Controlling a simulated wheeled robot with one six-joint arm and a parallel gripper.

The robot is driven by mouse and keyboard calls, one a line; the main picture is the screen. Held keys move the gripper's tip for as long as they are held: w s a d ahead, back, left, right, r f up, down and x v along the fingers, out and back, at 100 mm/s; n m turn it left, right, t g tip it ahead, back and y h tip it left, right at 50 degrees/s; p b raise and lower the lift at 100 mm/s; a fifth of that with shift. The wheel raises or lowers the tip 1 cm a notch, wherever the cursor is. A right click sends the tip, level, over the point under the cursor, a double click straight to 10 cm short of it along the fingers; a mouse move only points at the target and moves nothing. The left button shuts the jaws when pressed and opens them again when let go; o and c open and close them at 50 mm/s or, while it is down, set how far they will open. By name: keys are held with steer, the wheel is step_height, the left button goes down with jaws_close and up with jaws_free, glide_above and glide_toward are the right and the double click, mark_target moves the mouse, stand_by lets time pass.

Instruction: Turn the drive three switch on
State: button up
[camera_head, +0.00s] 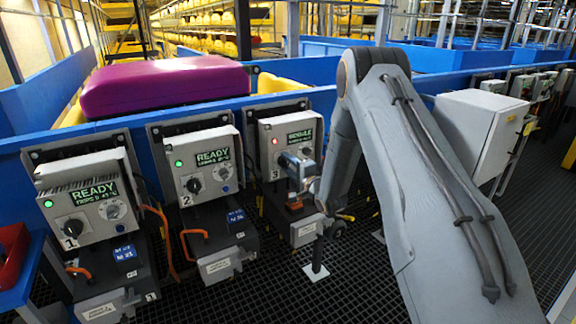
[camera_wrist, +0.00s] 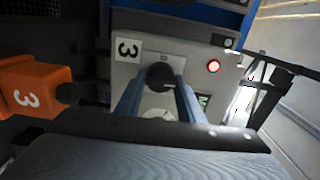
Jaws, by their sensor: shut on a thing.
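The drive three box (camera_head: 266,150) is the third from the left in the head view, with a red lamp (camera_head: 275,141) lit. Its screen (camera_head: 299,134) text is too small to read surely. In the wrist view, the black switch knob (camera_wrist: 160,74) sits beside the white "3" label (camera_wrist: 128,48), and the red lamp (camera_wrist: 213,66) glows. My gripper (camera_head: 297,170) is at the front of this box. In the wrist view its two blue fingers (camera_wrist: 158,95) are shut on the knob, one on each side. The fingers and wrist hide part of the panel.
Drive boxes one (camera_head: 80,205) and two (camera_head: 196,165) stand left, with green lamps and READY screens. An orange block marked 3 (camera_wrist: 32,88) is beside the panel. A purple case (camera_head: 165,85) lies behind. A white cabinet (camera_head: 478,130) stands right of my arm.

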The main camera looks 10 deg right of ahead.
stand_by(0.4)
steer(key=o, duration=1)
steer(key=shift+o, duration=0.2)
steer(key=shift+b+v, duration=0.5)
steer(key=shift+v, duration=3.45)
